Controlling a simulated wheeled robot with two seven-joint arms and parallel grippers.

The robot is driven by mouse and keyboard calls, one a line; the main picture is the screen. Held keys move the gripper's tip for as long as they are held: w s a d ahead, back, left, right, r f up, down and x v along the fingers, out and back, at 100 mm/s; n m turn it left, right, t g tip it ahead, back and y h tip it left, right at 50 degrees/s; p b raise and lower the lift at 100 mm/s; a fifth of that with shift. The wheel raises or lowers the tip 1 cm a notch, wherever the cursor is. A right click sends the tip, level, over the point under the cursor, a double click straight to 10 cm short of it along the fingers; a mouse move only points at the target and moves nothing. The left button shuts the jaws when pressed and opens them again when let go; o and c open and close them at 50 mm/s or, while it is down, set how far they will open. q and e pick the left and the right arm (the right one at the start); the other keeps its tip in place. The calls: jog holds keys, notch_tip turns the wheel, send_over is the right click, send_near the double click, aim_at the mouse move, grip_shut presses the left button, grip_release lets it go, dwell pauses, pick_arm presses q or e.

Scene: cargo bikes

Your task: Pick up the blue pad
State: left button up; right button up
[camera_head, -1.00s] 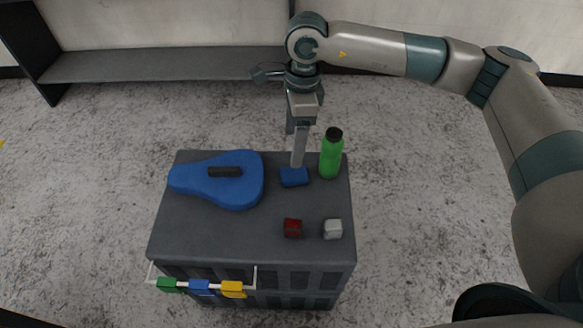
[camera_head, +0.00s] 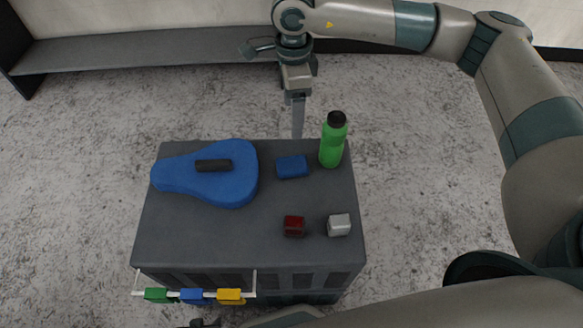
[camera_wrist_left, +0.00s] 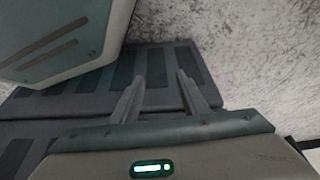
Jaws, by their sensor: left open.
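The blue pad (camera_head: 292,167) is a small block lying flat on the grey crate top (camera_head: 190,233), left of the green bottle. The gripper (camera_head: 298,134) on the arm that comes in from the right points down behind the pad in the head view. Nothing shows in it, and its finger gap is seen edge-on. The left wrist view shows my left gripper (camera_wrist_left: 161,78) open and empty, with dark slotted panels (camera_wrist_left: 165,62) beyond its fingers. The pad does not show in the left wrist view.
A green bottle (camera_head: 332,143), a blue case (camera_head: 220,185) with a dark handle, a red cube (camera_head: 294,226) and a white cube (camera_head: 339,225) share the crate top. Green, blue and yellow clips (camera_head: 229,296) hang on the front rail. A bench (camera_head: 150,52) stands behind, with bare floor between.

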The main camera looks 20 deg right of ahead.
pick_arm(q)
jog(key=shift+s+a+r+g+b, duration=0.7)
jog(key=shift+s+a+r+b, duration=0.15)
jog(key=shift+b, duration=0.4)
pick_arm(e)
notch_tip(320, 180, down, 3)
jog(key=shift+f, duration=0.1)
jog(key=shift+f, duration=0.1)
pick_arm(q)
jog(key=f, duration=0.1)
jog(key=s+f+p, duration=0.1)
jog(key=f, duration=0.2)
jog(key=shift+s+a+f+p, duration=0.1)
jog(key=shift+s+a+p, duration=0.05)
jog(key=shift+a+p, duration=0.2)
pick_arm(e)
send_over(292, 164)
notch_tip(292, 164, down, 12)
jog(key=shift+s, duration=0.1)
jog(key=shift+f, duration=0.1)
